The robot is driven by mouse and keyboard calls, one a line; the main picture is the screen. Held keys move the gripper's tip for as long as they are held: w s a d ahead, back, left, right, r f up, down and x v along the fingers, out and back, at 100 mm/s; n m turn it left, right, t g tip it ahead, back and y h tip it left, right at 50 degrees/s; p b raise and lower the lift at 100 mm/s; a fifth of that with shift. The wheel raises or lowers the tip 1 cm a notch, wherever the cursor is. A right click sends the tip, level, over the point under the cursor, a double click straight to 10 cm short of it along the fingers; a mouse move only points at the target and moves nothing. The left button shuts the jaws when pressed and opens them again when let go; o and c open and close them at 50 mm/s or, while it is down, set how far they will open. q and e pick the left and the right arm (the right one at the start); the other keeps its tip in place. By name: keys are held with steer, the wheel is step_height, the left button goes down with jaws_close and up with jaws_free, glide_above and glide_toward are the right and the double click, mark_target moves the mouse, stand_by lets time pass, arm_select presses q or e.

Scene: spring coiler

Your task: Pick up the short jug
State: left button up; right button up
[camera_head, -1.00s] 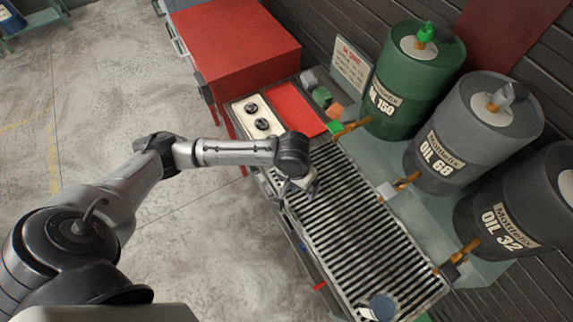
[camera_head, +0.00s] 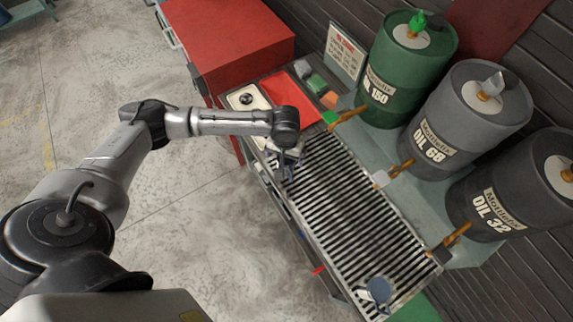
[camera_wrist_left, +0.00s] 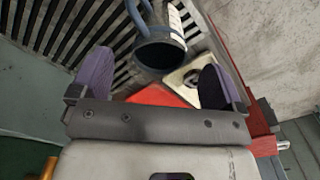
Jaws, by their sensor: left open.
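A jug (camera_wrist_left: 162,50) with a blue-grey handle, a pale labelled body and a dark open mouth shows in the left wrist view, beyond and between the fingers. My left gripper (camera_wrist_left: 155,82) is open, with its two purple-padded fingers apart and nothing held. In the head view the left gripper (camera_head: 284,165) is over the upper left end of the grate, and it largely hides the jug there. A second jug (camera_head: 379,290) with a blue-grey top stands at the lower end of the grate. I cannot tell which jug is shorter. My right gripper is not in view.
The slotted grate (camera_head: 350,215) is mostly clear between the jugs. A red tray (camera_head: 292,98) and a pale plate (camera_head: 247,98) lie at its upper end, beside a red cabinet (camera_head: 228,45). Green (camera_head: 408,70), grey (camera_head: 470,112) and dark (camera_head: 525,185) oil drums with taps line the right.

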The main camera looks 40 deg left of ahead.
arm_select(q)
glide_above(285, 162)
steer(key=s+d, duration=0.2)
steer(key=shift+s+d+f+b, duration=0.1)
steer(key=shift+f+b, duration=0.1)
steer(key=shift+f, duration=1.2)
steer(key=shift+d+f+b, duration=0.1)
steer(key=shift+f+b, duration=0.05)
steer(key=shift+f, duration=1.2)
steer(key=shift+c, duration=0.3)
steer(key=c, duration=1)
steer(key=shift+o, duration=0.2)
steer(key=shift+r, duration=0.15)
